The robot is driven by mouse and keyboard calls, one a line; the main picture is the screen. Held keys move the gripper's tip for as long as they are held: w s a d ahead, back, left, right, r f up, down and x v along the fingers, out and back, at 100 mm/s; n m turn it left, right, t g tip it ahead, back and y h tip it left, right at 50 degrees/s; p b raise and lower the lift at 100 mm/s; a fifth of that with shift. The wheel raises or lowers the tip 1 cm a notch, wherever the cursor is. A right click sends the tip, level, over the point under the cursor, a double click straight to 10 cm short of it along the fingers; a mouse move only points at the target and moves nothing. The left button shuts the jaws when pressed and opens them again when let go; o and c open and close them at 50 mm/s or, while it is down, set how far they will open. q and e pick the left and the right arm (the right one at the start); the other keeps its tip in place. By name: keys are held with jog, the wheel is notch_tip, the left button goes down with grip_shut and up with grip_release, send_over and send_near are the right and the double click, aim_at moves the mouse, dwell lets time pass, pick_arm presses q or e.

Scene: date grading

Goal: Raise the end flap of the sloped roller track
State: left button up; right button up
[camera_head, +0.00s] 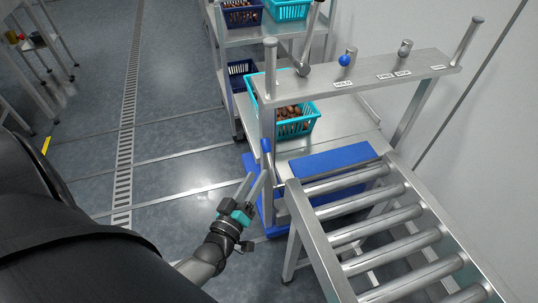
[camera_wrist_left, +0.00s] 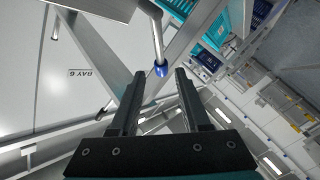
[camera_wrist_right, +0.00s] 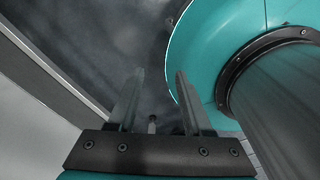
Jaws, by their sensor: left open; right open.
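The sloped roller track (camera_head: 400,235) runs from the lower right up to a blue plate at its far end, which looks like the end flap (camera_head: 333,160) and lies about flat. A metal lever with a blue knob (camera_head: 266,146) stands at the track's left corner. My left gripper (camera_head: 251,185) is open, just left of and below this knob. In the left wrist view a blue knob (camera_wrist_left: 160,70) shows between the open fingertips, beyond them; no contact is visible. My right gripper (camera_wrist_right: 160,75) is open and empty in its wrist view and out of the head view.
A steel shelf (camera_head: 375,75) with labels, a blue ball (camera_head: 344,60) and a grey knob (camera_head: 405,47) stands above the track's end. A teal crate (camera_head: 313,112) of dates sits behind. Open floor (camera_head: 170,150) lies to the left.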

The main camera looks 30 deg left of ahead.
aim_at(269, 154)
pick_arm(q)
jog(key=w, duration=0.3)
jog(key=w+a+b, duration=0.1)
jog(key=w, duration=0.4)
jog(key=shift+w+a, duration=0.15)
jog(key=shift+w, duration=0.2)
pick_arm(e)
jog(key=shift+w+a+f, duration=0.1)
jog(key=shift+w+f, duration=0.25)
jog(key=shift+w, duration=0.3)
jog(key=shift+w+f, duration=0.35)
jog(key=shift+w, duration=0.25)
pick_arm(q)
jog(key=shift+c, duration=0.2)
grip_shut()
pick_arm(e)
jog(key=shift+d, duration=0.4)
pick_arm(q)
jog(key=shift+f, duration=0.1)
pick_arm(e)
jog(key=shift+s+a, duration=0.1)
jog(key=shift+a, duration=0.2)
